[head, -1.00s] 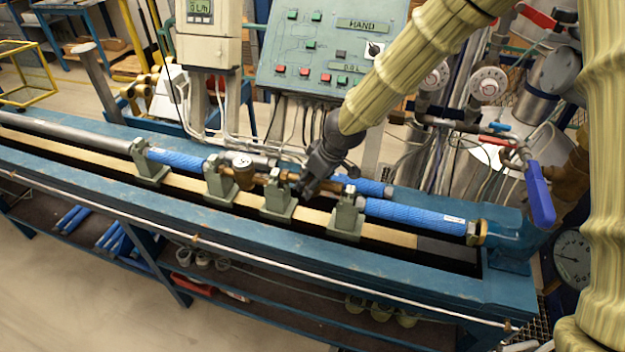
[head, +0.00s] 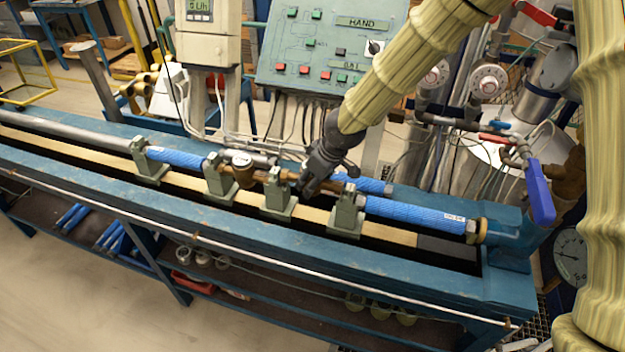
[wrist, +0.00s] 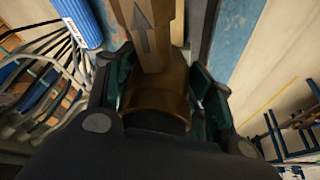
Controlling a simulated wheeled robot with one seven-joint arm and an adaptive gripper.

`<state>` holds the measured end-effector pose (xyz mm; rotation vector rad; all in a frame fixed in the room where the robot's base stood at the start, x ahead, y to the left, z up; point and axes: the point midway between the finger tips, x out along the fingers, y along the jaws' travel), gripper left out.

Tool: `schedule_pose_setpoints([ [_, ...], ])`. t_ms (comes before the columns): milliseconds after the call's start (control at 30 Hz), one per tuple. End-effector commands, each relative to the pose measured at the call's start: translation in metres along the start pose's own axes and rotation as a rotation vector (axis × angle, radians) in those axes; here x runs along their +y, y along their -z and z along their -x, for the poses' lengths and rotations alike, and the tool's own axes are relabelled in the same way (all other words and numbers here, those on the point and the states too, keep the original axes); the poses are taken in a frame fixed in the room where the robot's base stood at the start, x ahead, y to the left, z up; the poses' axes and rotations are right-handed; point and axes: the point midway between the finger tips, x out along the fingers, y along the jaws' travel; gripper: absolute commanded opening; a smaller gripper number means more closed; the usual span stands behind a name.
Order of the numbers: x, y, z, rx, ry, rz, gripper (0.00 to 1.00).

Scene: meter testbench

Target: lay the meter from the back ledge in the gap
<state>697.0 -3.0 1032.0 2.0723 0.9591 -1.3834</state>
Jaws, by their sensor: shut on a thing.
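The meter (head: 243,174) is a brass body with a round top and a brass tube running right. In the head view it lies along the line of the bench, level with the grey-green stands (head: 220,183) and (head: 278,195). My gripper (head: 308,187) is shut on the right end of its brass tube. The wrist view shows the tube (wrist: 153,50), marked with an arrow, between the dark green finger pads. The gap is around the meter, between the left blue pipe (head: 176,158) and the right blue pipe (head: 415,213). Whether the meter rests on the stands I cannot tell.
More stands (head: 150,162) and (head: 347,215) hold the blue pipes. Another blue pipe (head: 368,185) lies behind on the back ledge. A control panel (head: 315,50) stands behind the bench. A blue-handled valve (head: 538,193) and a gauge (head: 570,257) are at the right.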

Motion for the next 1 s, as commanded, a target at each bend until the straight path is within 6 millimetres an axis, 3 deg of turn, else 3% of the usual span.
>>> schedule_pose_setpoints([
  [1000,0.0,-0.009,-0.024,0.001,-0.001,0.0,0.04],
])
